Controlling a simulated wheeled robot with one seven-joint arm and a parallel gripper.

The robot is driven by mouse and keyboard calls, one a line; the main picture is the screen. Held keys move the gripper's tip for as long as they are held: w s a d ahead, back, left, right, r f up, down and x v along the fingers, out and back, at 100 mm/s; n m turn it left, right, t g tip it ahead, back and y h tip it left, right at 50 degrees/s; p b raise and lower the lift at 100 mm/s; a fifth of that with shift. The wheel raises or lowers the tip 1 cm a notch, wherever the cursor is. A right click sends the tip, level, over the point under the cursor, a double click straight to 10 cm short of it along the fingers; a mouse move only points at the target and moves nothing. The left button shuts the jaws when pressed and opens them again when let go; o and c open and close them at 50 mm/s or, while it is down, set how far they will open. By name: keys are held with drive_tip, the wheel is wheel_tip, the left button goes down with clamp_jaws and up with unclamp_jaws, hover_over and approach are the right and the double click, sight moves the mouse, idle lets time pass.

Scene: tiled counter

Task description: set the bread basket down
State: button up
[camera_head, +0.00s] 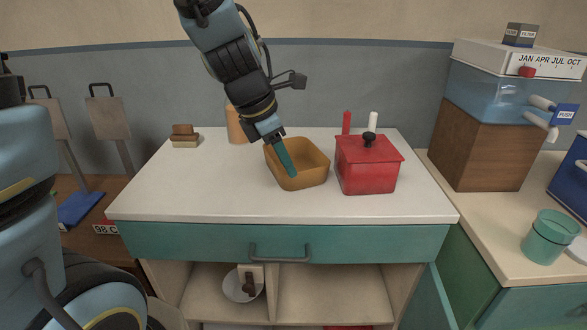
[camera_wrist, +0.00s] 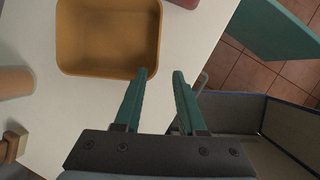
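The bread basket (camera_head: 309,180) is an ochre, open-topped, square tub with rounded corners. It stands upright on the white counter top (camera_head: 220,190) and looks empty. My gripper (camera_head: 289,168) points down at its left side in the head view, with the teal fingers in front of part of it. In the wrist view, the basket (camera_wrist: 100,70) is at the upper left. There my gripper (camera_wrist: 163,72) is open with nothing between its fingers. The left fingertip overlaps the basket's near corner; I cannot tell whether they touch.
A red lidded box (camera_head: 368,170) stands close to the basket's right. An orange-brown cylinder (camera_head: 236,126) and a small stack of blocks (camera_head: 185,137) stand behind and to the left. The counter's front left is clear. A teal cup (camera_head: 546,240) is on the right-hand counter.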

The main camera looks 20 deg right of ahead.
sight(296, 184)
drive_tip(key=x, duration=0.3)
drive_tip(key=b+x, duration=0.1)
drive_tip(key=x, duration=0.2)
drive_tip(key=shift+w+d+f, duration=0.15)
drive_tip(key=shift+w+d, duration=0.05)
drive_tip(key=shift+d, duration=0.15)
clamp_jaws()
idle(1.1)
